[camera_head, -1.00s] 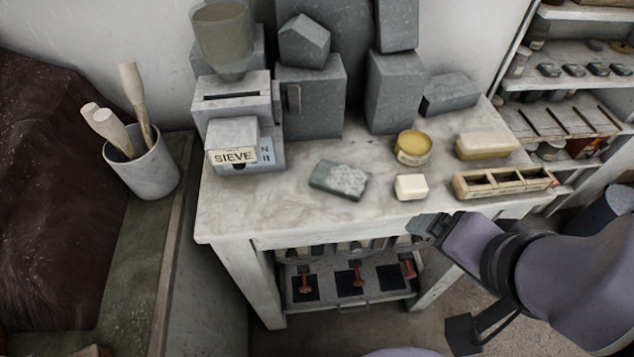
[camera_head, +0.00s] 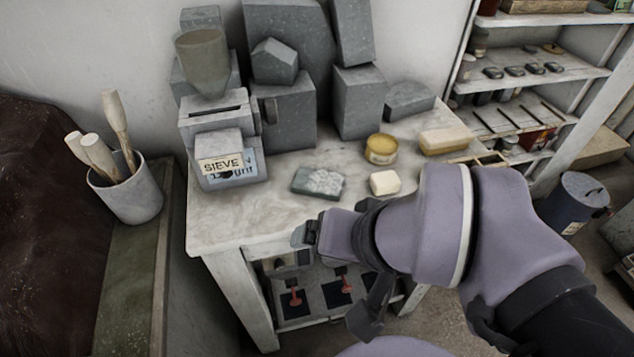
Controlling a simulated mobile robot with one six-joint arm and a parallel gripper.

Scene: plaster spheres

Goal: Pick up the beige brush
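A beige oblong block with a browner lower edge (camera_head: 445,140), which looks like the beige brush, lies flat at the right side of the pale worktable (camera_head: 225,222). My gripper (camera_head: 305,234) is at the table's front edge, to the left of the brush and nearer the camera, well apart from it. Its dark fingertips are small and seen from the side, so whether they are open or shut cannot be told. My arm reaches in from the right and covers the table's front right part.
A cream block (camera_head: 384,182), a yellow tin (camera_head: 381,149) and a grey block (camera_head: 318,183) lie near the brush. A wooden divided box (camera_head: 478,159) is mostly hidden by my arm. The table's front left is clear.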

